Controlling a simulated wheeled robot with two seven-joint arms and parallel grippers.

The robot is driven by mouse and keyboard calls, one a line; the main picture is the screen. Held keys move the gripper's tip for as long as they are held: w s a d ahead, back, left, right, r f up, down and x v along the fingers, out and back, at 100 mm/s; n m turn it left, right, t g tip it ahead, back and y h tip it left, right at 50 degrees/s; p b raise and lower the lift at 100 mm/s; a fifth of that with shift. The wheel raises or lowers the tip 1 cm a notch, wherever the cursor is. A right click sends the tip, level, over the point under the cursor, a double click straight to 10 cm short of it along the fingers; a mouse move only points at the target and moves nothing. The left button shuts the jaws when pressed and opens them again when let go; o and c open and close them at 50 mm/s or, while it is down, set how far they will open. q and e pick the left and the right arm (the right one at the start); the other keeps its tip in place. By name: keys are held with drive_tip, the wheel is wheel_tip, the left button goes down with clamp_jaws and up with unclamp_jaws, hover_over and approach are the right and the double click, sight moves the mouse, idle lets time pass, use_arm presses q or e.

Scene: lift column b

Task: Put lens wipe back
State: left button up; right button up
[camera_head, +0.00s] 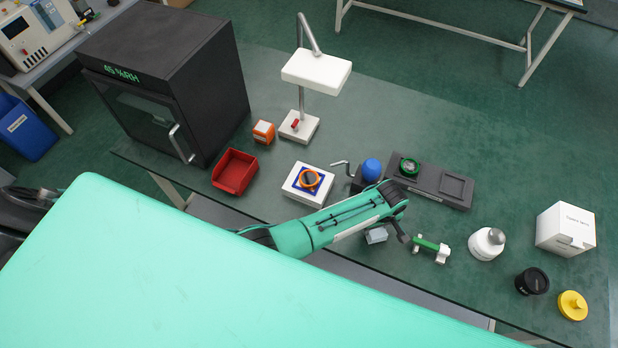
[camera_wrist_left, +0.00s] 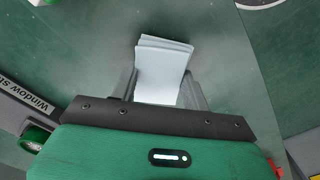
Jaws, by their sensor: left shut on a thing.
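The lens wipe (camera_wrist_left: 162,72) is a pale grey-blue folded sheet in the left wrist view. My left gripper (camera_wrist_left: 163,92) is shut on it, with a dark finger on each side. In the head view the wipe (camera_head: 376,235) shows as a small pale piece just below the end of my left arm. My left gripper itself (camera_head: 379,228) is largely hidden there by the arm. A white box (camera_head: 565,230) with small lettering stands at the right of the table, apart from the wipe. My right gripper is not in view.
Beside the wipe is a green piece with white ends (camera_head: 430,248). A dark stand (camera_head: 430,181) lies behind it. A white bottle (camera_head: 487,244), black jar (camera_head: 532,281) and yellow knobbed disc (camera_head: 572,305) stand rightward. A red bin (camera_head: 235,172) and lamp (camera_head: 316,72) are leftward.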

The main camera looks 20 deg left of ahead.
use_arm(q)
drive_tip(key=shift+f, duration=0.2)
drive_tip(key=shift+f, duration=0.25)
idle(0.7)
drive_tip(key=o, duration=1)
drive_tip(key=shift+r, duration=0.15)
drive_tip(key=shift+r+p, duration=0.4)
drive_tip(key=shift+r, duration=0.05)
wheel_tip(320, 180, up, 5)
drive_tip(key=p, duration=0.5)
drive_tip(key=shift+f, duration=0.1)
